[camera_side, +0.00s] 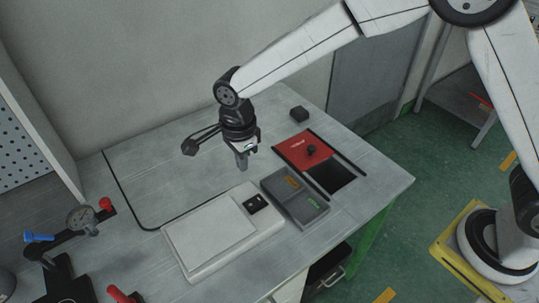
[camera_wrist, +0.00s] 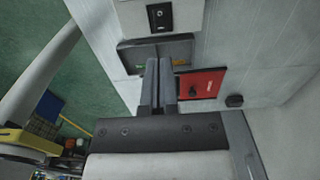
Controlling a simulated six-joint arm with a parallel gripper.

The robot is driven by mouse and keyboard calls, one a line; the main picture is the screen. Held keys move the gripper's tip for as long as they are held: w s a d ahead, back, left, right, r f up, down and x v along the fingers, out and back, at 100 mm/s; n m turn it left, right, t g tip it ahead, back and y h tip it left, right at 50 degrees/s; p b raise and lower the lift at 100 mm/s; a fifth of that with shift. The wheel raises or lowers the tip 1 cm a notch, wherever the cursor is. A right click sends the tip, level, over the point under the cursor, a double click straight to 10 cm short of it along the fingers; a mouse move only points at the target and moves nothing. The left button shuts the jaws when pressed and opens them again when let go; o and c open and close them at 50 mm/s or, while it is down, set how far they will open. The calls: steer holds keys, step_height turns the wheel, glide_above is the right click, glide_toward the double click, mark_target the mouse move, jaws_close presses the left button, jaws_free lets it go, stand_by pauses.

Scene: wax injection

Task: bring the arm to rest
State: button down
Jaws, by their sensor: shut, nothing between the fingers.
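My gripper (camera_side: 243,163) is shut and empty. In the side view it points down and hangs above the table (camera_side: 140,170), behind the white flat device. In the wrist view my gripper (camera_wrist: 159,62) shows its two fingers together, with nothing between them. They overlap the view of the grey tray. My white arm reaches in from the upper right of the side view.
A white device (camera_side: 210,240) with a dark switch panel sits on the table. Beside it are a grey tray (camera_side: 318,213) with two compartments, a red lid (camera_side: 297,146) next to a dark opening, and a small black block (camera_side: 299,113). A gauge (camera_side: 82,219) stands at the left.

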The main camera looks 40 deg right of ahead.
steer(key=s+d+n+t, duration=0.1)
steer(key=s+d+n, duration=0.4)
steer(key=d, duration=0.3)
steer(key=s+d+r+n, duration=0.1)
steer(key=s+d+n, duration=0.4)
steer(key=d+n, duration=0.2)
steer(key=s+d+n+t, duration=0.1)
steer(key=s+d+n, duration=0.4)
steer(key=d, duration=0.3)
steer(key=shift+d+r+n+t, duration=0.3)
steer(key=shift+r+n, duration=0.05)
steer(key=shift+n, duration=0.15)
